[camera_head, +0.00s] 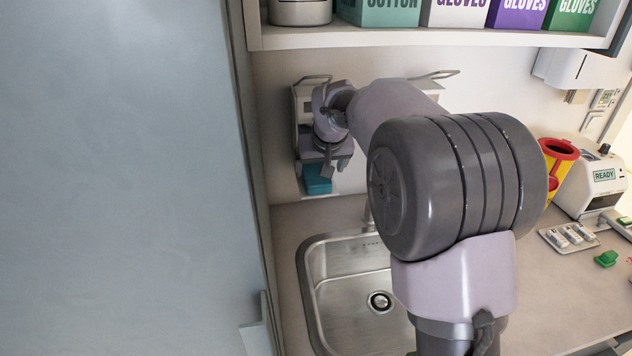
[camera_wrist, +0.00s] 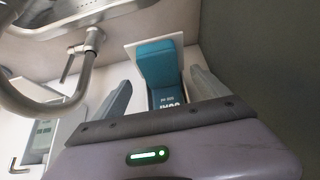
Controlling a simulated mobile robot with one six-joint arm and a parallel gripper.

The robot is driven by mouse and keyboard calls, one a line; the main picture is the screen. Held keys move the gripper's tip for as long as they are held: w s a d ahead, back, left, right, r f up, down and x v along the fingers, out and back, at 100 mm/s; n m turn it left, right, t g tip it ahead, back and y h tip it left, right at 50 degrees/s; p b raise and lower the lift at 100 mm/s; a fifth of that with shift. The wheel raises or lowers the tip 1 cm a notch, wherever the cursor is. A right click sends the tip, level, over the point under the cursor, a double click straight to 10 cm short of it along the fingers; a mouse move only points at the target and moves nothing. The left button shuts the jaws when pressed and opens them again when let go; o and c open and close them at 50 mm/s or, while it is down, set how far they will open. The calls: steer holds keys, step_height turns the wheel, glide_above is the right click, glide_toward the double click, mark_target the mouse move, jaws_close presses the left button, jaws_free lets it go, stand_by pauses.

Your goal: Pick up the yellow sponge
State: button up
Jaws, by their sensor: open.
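I see no yellow sponge in either view. My gripper (camera_head: 330,163) is at the wall behind the sink, pointing down and open. In the wrist view my gripper (camera_wrist: 160,80) has its two fingers apart, with a teal and blue block-like item (camera_wrist: 156,66) in the gap between them. That item bears white lettering on its lower part. The teal item also shows in the head view (camera_head: 317,180), just below my gripper. I cannot tell whether the fingers touch it.
A steel sink (camera_head: 345,290) is set in the counter, with a tap (camera_wrist: 85,55) near my gripper. A shelf (camera_head: 420,37) with several glove boxes hangs above. A yellow bin with red lid (camera_head: 557,165) stands right. A pale panel (camera_head: 110,180) fills the left.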

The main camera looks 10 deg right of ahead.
mark_target(317, 175)
steer(key=b+x, duration=0.2)
steer(key=x, duration=0.4)
steer(key=shift+s+r, duration=0.15)
steer(key=shift+c, duration=0.7)
steer(key=c, duration=1.4)
steer(key=shift+r+p, duration=1.2)
steer(key=shift+r, duration=0.75)
steer(key=s, duration=1)
steer(key=s+r, duration=0.1)
steer(key=s, duration=0.5)
